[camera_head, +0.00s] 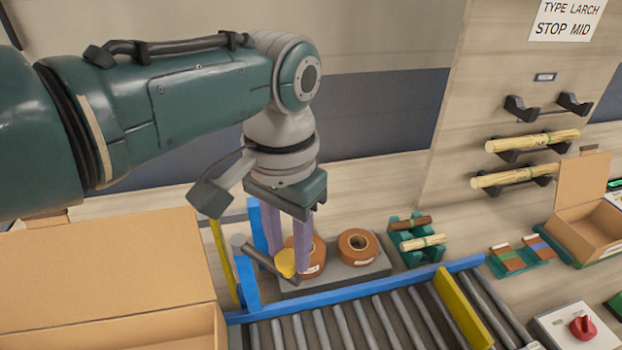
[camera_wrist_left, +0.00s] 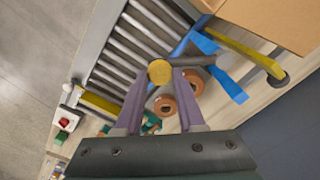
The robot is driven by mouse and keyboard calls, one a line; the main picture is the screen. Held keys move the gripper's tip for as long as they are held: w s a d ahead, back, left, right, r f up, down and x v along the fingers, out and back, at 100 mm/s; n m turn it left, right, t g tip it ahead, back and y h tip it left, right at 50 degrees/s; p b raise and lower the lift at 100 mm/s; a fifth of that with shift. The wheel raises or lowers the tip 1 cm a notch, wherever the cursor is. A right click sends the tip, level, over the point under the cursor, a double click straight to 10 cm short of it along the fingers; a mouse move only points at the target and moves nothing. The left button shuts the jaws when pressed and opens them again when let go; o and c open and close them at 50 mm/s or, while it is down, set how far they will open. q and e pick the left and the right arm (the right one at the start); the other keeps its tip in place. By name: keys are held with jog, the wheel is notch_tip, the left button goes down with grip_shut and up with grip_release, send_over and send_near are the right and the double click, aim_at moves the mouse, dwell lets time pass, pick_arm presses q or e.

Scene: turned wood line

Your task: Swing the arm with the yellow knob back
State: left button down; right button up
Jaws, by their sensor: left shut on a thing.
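The yellow knob (camera_head: 285,263) sits at the end of a dark grey swing arm (camera_head: 257,256) beside the blue post at the left end of the roller conveyor. My left gripper (camera_head: 287,262) points down, with its purple fingers shut on the knob. In the left wrist view the knob (camera_wrist_left: 159,72) shows between the fingertips (camera_wrist_left: 160,76), and the grey arm (camera_wrist_left: 193,61) runs off to the right towards the blue frame. The fingers hide part of the knob. My right gripper is in neither view.
Behind the knob, orange-brown tape rolls (camera_head: 357,246) stand on a grey plate. The conveyor (camera_head: 370,320) has blue rails and a yellow bar (camera_head: 460,308) across it. An open carton (camera_head: 110,290) stands left; a green rack (camera_head: 415,242) holds wood pieces.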

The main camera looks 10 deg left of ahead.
pick_arm(q)
jog(key=shift+w+d+n, duration=0.15)
jog(key=shift+w+n, duration=0.15)
jog(key=shift+n, duration=0.1)
jog(key=c, duration=0.5)
grip_release()
jog(key=shift+r, duration=0.1)
jog(key=shift+r, duration=0.35)
notch_tip(320, 180, up, 9)
jog(key=shift+p, duration=0.35)
